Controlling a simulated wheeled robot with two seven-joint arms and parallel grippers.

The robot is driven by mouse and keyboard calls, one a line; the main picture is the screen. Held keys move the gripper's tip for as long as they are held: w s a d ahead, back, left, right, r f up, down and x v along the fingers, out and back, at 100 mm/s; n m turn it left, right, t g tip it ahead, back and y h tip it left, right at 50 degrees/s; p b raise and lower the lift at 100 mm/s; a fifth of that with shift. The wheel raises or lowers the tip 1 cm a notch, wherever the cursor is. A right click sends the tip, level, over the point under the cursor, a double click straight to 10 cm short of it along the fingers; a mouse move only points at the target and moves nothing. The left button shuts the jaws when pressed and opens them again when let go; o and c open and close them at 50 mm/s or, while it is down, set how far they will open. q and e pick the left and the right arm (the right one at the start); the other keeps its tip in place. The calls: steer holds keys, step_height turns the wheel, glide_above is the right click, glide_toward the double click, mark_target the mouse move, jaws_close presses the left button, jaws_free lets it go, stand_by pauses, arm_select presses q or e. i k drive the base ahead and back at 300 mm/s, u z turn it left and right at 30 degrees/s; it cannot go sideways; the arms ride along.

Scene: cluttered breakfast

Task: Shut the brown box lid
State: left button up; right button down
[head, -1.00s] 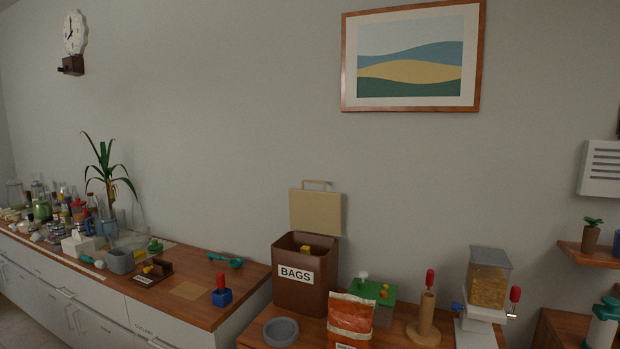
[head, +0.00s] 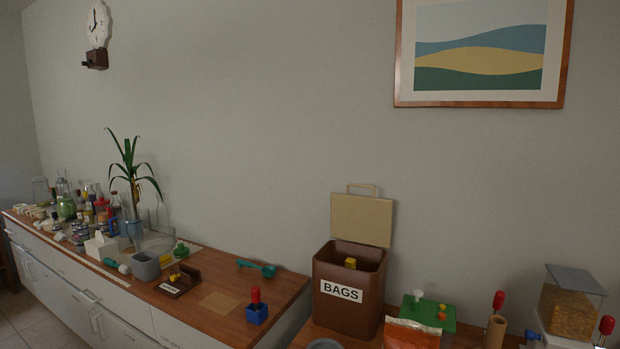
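The brown box (head: 348,311) stands on the wooden counter right of centre in the head view, with a white BAGS label on its front. Its tan lid (head: 362,219) stands upright at the back edge, open, with a loop handle (head: 361,188) on top. A small yellow thing (head: 350,262) shows inside the box opening. Neither of my grippers is in view.
A green-topped box (head: 428,314), an orange bag (head: 411,334) and a grey bowl (head: 325,344) crowd the box. A red-handled blue stamp (head: 256,308) stands on the left counter. The wall behind the lid is bare.

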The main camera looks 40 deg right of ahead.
mark_target(367, 220)
steer(key=u, duration=0.15)
steer(key=i, duration=0.8)
steer(key=z, duration=0.8)
steer(key=i, duration=0.55)
steer(key=z, duration=0.6)
